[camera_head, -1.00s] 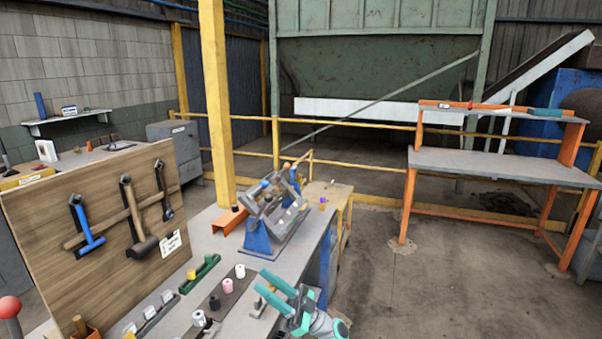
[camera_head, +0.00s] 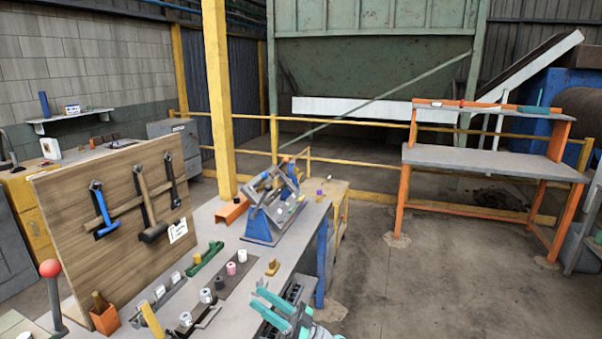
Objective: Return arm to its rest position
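My gripper (camera_head: 262,299) shows at the bottom edge of the head view, teal-fingered, low over the near right side of the grey workbench (camera_head: 210,214). Its two fingers point left and stand apart, with nothing visible between them. The rest of my arm is mostly cut off by the lower edge of the picture.
A wooden board (camera_head: 75,220) with hanging hammers stands left. Several small pegs and a blue tilted fixture (camera_head: 258,226) sit on the bench. A dark slotted block (camera_head: 296,290) is close by the gripper. Open floor (camera_head: 370,290) lies right, before an orange-legged table (camera_head: 480,160).

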